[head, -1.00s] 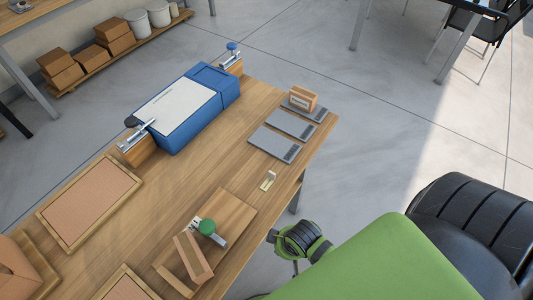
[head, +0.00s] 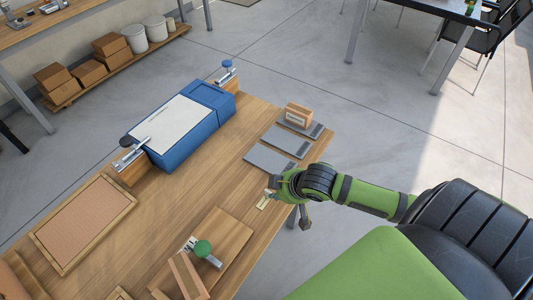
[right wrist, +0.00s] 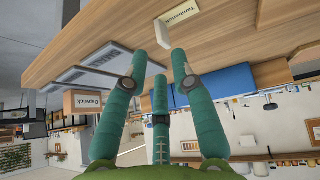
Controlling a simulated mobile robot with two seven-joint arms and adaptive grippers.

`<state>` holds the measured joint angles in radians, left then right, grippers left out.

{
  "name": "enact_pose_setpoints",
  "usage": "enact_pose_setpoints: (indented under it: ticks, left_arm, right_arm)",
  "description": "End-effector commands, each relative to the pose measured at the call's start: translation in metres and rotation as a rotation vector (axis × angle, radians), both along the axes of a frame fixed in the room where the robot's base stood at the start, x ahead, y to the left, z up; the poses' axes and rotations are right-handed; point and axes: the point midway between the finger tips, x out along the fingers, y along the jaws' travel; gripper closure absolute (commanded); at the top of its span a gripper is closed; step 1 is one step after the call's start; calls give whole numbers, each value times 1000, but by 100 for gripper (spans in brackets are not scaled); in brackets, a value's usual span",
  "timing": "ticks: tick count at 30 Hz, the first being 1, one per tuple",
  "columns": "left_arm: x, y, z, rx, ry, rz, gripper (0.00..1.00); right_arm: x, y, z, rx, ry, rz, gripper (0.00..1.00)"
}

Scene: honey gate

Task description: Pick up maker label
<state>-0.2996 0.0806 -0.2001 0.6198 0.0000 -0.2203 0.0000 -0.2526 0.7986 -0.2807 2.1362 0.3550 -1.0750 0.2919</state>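The maker label (head: 264,201) is a small cream piece lying near the right edge of the wooden table. In the right wrist view it shows as a flat cream card (right wrist: 181,11) with dark lettering and a pale raised tab (right wrist: 162,34). My right gripper (head: 272,188) is at the label, partly covering it in the head view. In the right wrist view its teal fingers (right wrist: 160,57) are spread, with the tab just beyond and between the fingertips. Contact cannot be told. My left gripper is out of view.
Grey plates (head: 269,158) lie beyond the gripper; a small labelled box (head: 298,116) stands on the farthest. A wooden board with a green-knobbed tool (head: 203,248) is nearer. A blue case (head: 188,130) stands on the table, and a framed tan panel (head: 83,222) lies at left.

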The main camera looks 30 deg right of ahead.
Motion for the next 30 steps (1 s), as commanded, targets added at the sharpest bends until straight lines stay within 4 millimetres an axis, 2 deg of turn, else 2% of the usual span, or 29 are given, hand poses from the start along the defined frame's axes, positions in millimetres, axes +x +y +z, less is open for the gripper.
enact_pose_setpoints:
  ticks: [15,24,25,27,30]
  left_arm:
    - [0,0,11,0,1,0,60]
    - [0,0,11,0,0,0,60]
    - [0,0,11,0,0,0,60]
    - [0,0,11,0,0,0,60]
    - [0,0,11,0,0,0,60]
  right_arm:
    - [30,3,-49,-1,-1,0,74]
    - [31,3,-52,-2,-1,2,74]
    - [31,3,-52,-2,-1,2,84]
    - [31,3,-52,-2,-1,2,93]
    - [31,3,-52,-2,0,2,94]
